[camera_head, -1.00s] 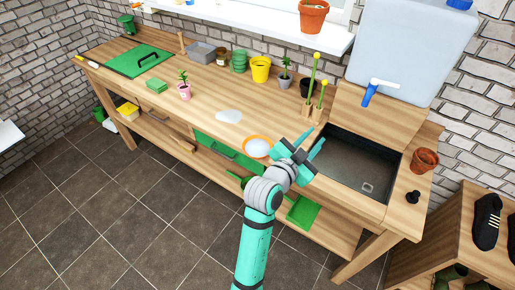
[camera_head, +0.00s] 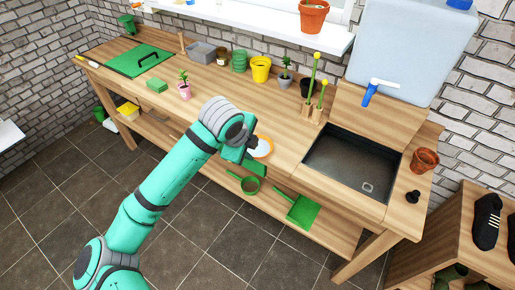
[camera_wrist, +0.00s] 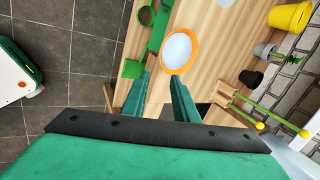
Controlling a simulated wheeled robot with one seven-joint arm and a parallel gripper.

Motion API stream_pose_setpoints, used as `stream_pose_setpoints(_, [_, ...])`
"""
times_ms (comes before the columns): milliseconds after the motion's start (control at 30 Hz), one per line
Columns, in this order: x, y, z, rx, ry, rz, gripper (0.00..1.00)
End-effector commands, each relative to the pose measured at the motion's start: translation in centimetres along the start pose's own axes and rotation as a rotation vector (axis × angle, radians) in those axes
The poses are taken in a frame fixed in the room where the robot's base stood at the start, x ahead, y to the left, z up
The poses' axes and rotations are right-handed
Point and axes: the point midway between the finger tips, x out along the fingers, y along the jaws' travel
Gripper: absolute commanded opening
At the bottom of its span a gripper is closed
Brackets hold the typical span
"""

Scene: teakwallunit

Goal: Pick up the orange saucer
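The orange saucer (camera_head: 270,150) has an orange rim and a pale middle. It lies near the front edge of the wooden bench (camera_head: 205,100), left of the sink, partly hidden by my gripper in the head view. In the wrist view the whole saucer (camera_wrist: 197,52) shows just beyond the fingertips. My gripper (camera_wrist: 159,84) is open, with its two green fingers apart and nothing between them. In the head view my gripper (camera_head: 246,166) is at the bench's front edge, beside the saucer; its fingers are hardly distinguishable there.
A dark sink (camera_head: 350,165) is to the right of the saucer. Two wooden blocks with green, yellow-tipped stems (camera_head: 314,95) stand behind it. A green pan (camera_head: 250,185) is on the lower shelf.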

Motion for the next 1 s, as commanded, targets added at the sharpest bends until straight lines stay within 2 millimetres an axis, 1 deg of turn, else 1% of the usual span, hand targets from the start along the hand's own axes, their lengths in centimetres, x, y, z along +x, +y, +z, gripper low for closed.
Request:
stream_pose_setpoints(67, [0.0,0.4,0.5,0.009,-0.013,0.019,0.27])
stream_pose_setpoints(167, [0.5,0.6,0.8,0.010,-0.017,0.026,0.27])
stream_pose_setpoints(267, [1.7,0.6,0.8,0.010,-0.016,0.026,0.27])
stream_pose_setpoints(433, [4.3,0.6,0.8,0.011,-0.015,0.025,0.27])
stream_pose_setpoints(667, [6.3,0.4,0.9,0.010,-0.016,0.023,0.27])
stream_pose_setpoints(900, [9.5,0.1,1.3,0.010,-0.016,0.023,0.27])
stream_pose_setpoints(1000, [10.4,0.1,1.3,0.010,-0.016,0.022,0.27])
